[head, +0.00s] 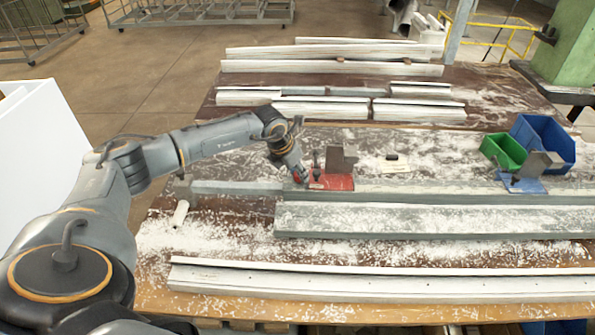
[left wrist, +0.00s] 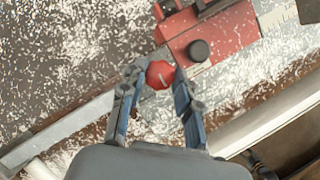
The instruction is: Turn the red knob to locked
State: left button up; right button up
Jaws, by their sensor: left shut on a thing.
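The red knob (left wrist: 159,75) sits between the fingertips of my left gripper (left wrist: 160,78) in the left wrist view. The fingers are shut on it from both sides. The knob is at the near-left end of a red clamp base (head: 331,182), which also shows in the left wrist view (left wrist: 215,35). A black round knob (left wrist: 199,50) stands on that base. In the head view my left gripper (head: 298,175) reaches down at the left end of the red clamp and mostly hides the red knob. No lock marking is legible. My right gripper is not in view.
A blue clamp (head: 525,183) stands to the right on the same rail. A green bin (head: 503,152) and a blue bin (head: 545,142) are behind it. Long pale profiles (head: 400,220) lie in front and behind. White shavings cover much of the bench.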

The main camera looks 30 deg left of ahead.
pick_arm(q)
jog(key=shift+a+f+m+b, duration=0.1)
jog(key=shift+f+m+b, duration=0.1)
jog(key=shift+m+b, duration=0.5)
jog(key=m+h+b, duration=0.1)
jog(key=m+b, duration=0.2)
jog(key=m+g+h+b, duration=0.1)
jog(key=m+b, duration=0.2)
jog(key=b, duration=0.1)
jog(key=shift+w+g, duration=0.2)
jog(key=shift+g, duration=0.1)
jog(key=m+g+b, duration=0.1)
jog(key=m+b, duration=0.1)
jog(key=m, duration=0.1)
jog(key=m+g+h+b, duration=0.1)
jog(key=m, duration=0.1)
jog(key=shift+w+a+r+m+b, duration=0.1)
jog(key=shift+w+m+b, duration=0.05)
jog(key=shift+m+b, duration=0.25)
jog(key=shift+r+m+g+b, duration=0.1)
jog(key=shift+m+g+b, duration=0.8)
jog(key=shift+m, duration=1.4)
jog(key=o, duration=1.1)
jog(key=shift+r, duration=0.1)
jog(key=v, duration=0.7)
jog(key=shift+w+a+r, duration=0.1)
jog(key=shift+w+a, duration=0.05)
jog(key=shift+a, duration=0.05)
